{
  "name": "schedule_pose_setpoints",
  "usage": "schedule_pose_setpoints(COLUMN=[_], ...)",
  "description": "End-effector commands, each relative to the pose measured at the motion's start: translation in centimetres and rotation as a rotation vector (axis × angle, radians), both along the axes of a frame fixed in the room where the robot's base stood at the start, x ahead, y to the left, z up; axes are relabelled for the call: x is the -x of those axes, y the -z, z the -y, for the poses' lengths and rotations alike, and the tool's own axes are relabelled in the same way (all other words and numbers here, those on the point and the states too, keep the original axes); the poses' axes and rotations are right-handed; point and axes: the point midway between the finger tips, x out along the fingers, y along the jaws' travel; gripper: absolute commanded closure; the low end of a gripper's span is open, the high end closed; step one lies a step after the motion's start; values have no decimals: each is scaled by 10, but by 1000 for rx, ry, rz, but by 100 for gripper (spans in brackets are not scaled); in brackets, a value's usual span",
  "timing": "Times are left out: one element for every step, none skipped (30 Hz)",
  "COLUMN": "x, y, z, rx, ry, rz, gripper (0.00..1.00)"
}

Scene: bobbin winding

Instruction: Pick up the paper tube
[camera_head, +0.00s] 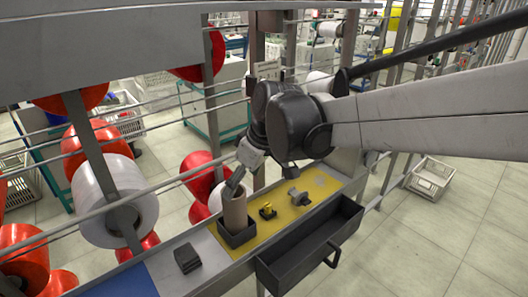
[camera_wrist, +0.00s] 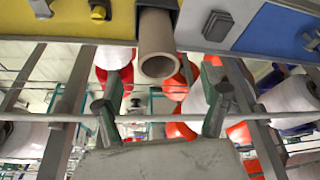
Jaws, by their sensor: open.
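The brown paper tube (camera_head: 235,211) stands upright in a small dark square holder (camera_head: 238,240) on the bench strip. In the wrist view the hollow tube (camera_wrist: 157,38) shows at the top middle, its open round end facing the camera. My gripper (camera_head: 238,178) is just above the tube's upper end in the head view. In the wrist view the gripper (camera_wrist: 162,104) is open, its two fingers wide apart and empty. The tube's end lies above and between the fingertips in that picture, with no contact visible. The tube's lower part is hidden in the holder.
A yellow mat (camera_head: 319,187) carries a small yellow-and-black part (camera_head: 267,211) and a grey part (camera_head: 299,197). A dark block (camera_head: 187,258) lies left of the holder. An open dark drawer (camera_head: 310,247) juts out in front. Rails, posts and a large white spool (camera_head: 88,205) stand behind and left.

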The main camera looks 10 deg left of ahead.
Motion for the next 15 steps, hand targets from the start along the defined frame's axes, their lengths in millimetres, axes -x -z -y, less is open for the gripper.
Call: schedule_pose_setpoints(x=[-2,-3,-4,-5,-6,-7,-8,-9,-9,-10,-10,-11,-11,-11,-11], y=[9,14,21,26,31,37,41,45,49,52,54,57,58,59,60], z=[-4,-6,-8,-10,-12,-14,-16,-17,-18,-19,-20,-21,-21,-21,-22], rx=[0,0,-1,-1,-1,-1,-1,-1,0,0,-1,-1,-1,-1,-1], ry=[-1,0,-1,-1,-1,-1,-1,-1,0,0,1,1,1,1,2], rz=[0,0,1,1,1,1,1,1,1,1,1,1,1,1,1], gripper=[24,24,24,24,24,24,24,24,24,24,24,24,24,24,24])
